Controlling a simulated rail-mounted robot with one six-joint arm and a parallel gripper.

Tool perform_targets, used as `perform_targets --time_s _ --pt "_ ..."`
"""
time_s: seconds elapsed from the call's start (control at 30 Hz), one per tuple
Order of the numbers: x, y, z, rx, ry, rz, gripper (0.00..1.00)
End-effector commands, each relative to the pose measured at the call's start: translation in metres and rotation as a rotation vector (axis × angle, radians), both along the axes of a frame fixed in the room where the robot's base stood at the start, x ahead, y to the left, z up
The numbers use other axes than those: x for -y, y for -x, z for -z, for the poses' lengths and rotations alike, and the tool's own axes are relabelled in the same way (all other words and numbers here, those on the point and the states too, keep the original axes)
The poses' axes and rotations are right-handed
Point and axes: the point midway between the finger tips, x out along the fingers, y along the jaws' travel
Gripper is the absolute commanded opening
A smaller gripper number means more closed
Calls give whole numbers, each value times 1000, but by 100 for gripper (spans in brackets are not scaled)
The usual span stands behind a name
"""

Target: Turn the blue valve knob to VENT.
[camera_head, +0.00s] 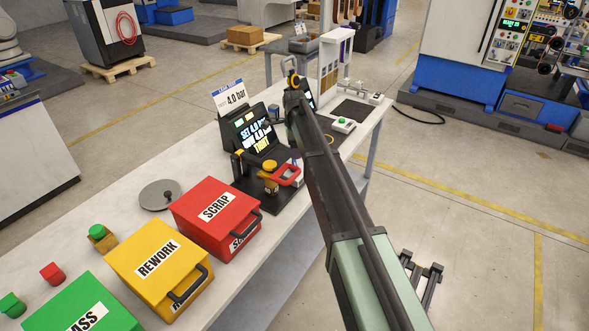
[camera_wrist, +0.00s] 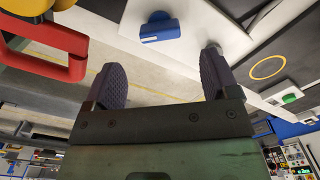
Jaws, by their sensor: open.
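The blue valve knob (camera_wrist: 161,31) shows in the wrist view as a blue bar with a dark rounded part on it. It is beyond the fingertips, between them in the picture, and I see no contact. My gripper (camera_wrist: 160,75) is open, its two dark ridged fingers apart with nothing between them. A VENT mark is not readable in either view. In the head view my arm covers part of the fixture (camera_head: 268,196), and I cannot make out the blue knob there.
A red handle (camera_wrist: 45,40) is close to the left finger, and it also shows in the head view (camera_head: 290,176). A yellow knob (camera_head: 269,166) stands beside it. A display (camera_head: 257,136) is behind. Red (camera_head: 215,212) and yellow (camera_head: 158,265) boxes stand nearer on the bench.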

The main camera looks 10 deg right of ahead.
Motion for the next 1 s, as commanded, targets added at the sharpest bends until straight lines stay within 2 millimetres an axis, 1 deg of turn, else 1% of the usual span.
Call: perform_targets --time_s 0.03,0.1,0.23,0.3,0.37,0.6,0.77,0.9,0.93,1.0 --pt "0 0 25 0 0 0 81" --pt "0 0 42 0 0 -1 81" --pt "0 0 67 0 0 -1 81" --pt "0 0 73 0 0 -1 81" --pt "0 0 75 0 0 -1 81" --pt "0 0 72 0 0 -1 81" --pt "0 0 72 0 0 -1 56" --pt "0 0 72 0 0 -1 35" --pt "0 0 72 0 0 -1 32" --pt "0 0 72 0 0 -2 32"
